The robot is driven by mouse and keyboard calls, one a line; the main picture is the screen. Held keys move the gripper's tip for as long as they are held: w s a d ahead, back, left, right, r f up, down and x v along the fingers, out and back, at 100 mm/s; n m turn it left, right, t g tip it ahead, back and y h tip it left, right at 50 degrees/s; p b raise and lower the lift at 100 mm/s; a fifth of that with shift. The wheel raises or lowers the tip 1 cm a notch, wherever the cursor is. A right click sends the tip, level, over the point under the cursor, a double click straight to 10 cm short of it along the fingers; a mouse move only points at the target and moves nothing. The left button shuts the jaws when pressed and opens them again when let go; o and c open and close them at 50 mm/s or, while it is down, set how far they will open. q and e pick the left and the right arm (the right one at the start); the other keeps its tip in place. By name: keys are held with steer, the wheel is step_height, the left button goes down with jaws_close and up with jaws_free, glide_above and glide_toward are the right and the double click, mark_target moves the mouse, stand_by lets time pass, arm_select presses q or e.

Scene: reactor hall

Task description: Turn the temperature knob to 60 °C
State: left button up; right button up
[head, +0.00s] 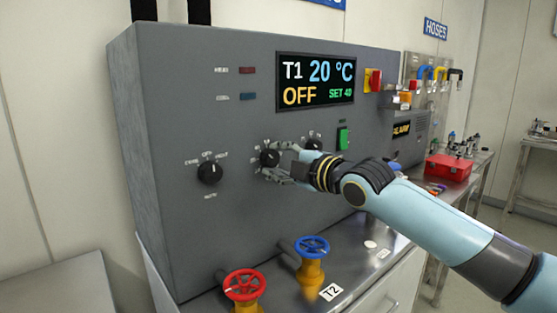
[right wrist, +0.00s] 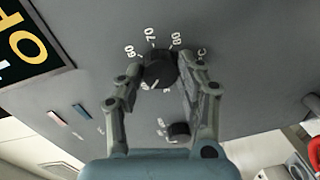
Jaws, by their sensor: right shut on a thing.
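The temperature knob (head: 270,157) is black and round, the middle one of three on the grey control panel. In the right wrist view the knob (right wrist: 158,68) has white marks 60, 70, 80 and °C around it; its pointer is hard to make out. My right gripper (head: 277,162) is shut on it, with one finger on each side, as the right wrist view also shows (right wrist: 163,78). The display (head: 316,81) reads T1 20 °C, OFF, SET 40. My left gripper is not in view.
Another black knob (head: 209,172) sits to the left and a third (head: 313,144) close to the right, near my gripper. A green switch (head: 343,138) is beyond. Red (head: 243,285) and blue (head: 312,246) valve wheels stand below. A red box (head: 448,167) is on the right bench.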

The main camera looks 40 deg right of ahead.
steer(key=m, duration=0.4)
steer(key=shift+f, duration=0.1)
steer(key=m, duration=0.4)
steer(key=shift+f+m+y, duration=0.1)
steer(key=shift+m+y, duration=0.2)
steer(key=shift+y, duration=0.1)
steer(key=m, duration=0.4)
steer(key=shift+f+m+t+y, duration=0.1)
steer(key=shift+m+t+y, duration=0.2)
steer(key=shift+m, duration=1.7)
steer(key=o, duration=1.2)
steer(key=shift+c, duration=0.2)
